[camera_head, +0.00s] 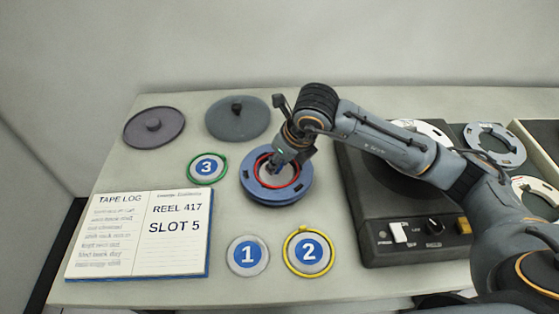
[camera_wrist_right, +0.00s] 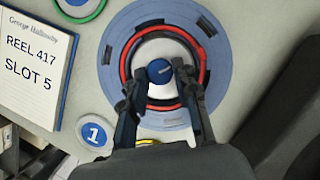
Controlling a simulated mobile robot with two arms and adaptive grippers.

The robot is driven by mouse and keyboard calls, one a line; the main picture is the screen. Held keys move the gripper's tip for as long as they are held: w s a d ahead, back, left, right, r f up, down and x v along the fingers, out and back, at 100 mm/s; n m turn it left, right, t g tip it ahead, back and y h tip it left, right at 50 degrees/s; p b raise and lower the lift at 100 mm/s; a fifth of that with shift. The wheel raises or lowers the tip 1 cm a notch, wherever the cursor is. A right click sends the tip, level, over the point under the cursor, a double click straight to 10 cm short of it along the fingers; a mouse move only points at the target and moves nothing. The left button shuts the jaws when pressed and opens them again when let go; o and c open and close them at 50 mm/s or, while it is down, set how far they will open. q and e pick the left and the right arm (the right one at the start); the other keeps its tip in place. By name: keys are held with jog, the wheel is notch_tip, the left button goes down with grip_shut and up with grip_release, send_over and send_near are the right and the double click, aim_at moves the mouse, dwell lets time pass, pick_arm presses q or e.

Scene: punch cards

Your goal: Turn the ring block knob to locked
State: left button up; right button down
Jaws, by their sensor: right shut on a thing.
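The ring block (camera_head: 272,201) is a blue-grey round reel on the table, with a red ring (camera_head: 262,168) around its pale hub. It fills the upper middle of the right wrist view (camera_wrist_right: 112,70). The small round blue knob (camera_wrist_right: 160,71) stands at the hub's centre, with a small mark on its top too fine to read. My right gripper (camera_head: 279,164) reaches down over the hub; in the right wrist view its two dark fingers (camera_wrist_right: 160,78) are shut on the knob from both sides. In the head view the gripper hides the knob. My left gripper is not in view.
An open tape log (camera_head: 140,262) reads "REEL 417, SLOT 5". Discs numbered 3 (camera_head: 207,168), 1 (camera_head: 248,256) and 2 (camera_head: 309,252) lie around the block. Two dark lids (camera_head: 237,118) lie behind. A black tape machine (camera_head: 385,205) stands close at right, beneath my arm.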

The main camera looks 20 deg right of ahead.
jog(key=c, duration=1)
grip_release()
jog(key=shift+r, duration=0.15)
jog(key=v, duration=1.1)
jog(key=shift+s+r, duration=0.2)
jog(key=shift+r, duration=0.1)
